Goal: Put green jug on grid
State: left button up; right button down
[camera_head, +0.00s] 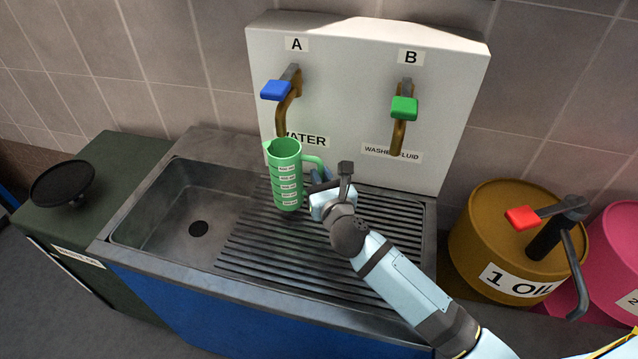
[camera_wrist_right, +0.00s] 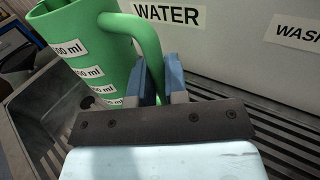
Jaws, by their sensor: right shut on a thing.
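The green jug (camera_head: 286,178) with white volume labels is upright at the left part of the ribbed grid (camera_head: 300,255), below the tap marked A. I cannot tell whether its base touches the grid. My right gripper (camera_head: 318,178) is at the jug's right side, at its handle. In the right wrist view the jug (camera_wrist_right: 95,45) fills the upper left, and the blue fingers of the gripper (camera_wrist_right: 160,80) are shut on its handle. My left gripper is not in view.
The sink basin (camera_head: 150,225) lies left of the grid. A white panel (camera_head: 350,70) behind carries the blue tap A (camera_head: 276,90) and green tap B (camera_head: 404,108). A brown oil barrel (camera_head: 490,235) stands at right. The grid's right part is clear except for my arm above.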

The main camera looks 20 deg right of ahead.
jog(key=shift+w+f, duration=0.15)
jog(key=shift+w, duration=0.4)
notch_tip(320, 180, down, 3)
jog(key=shift+s+f+b, duration=0.1)
jog(key=shift+b, duration=0.45)
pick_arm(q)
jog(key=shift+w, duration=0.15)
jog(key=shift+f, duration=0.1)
pick_arm(e)
jog(key=shift+f, duration=0.1)
jog(key=c, duration=1.1)
grip_release()
jog(key=shift+c, duration=0.2)
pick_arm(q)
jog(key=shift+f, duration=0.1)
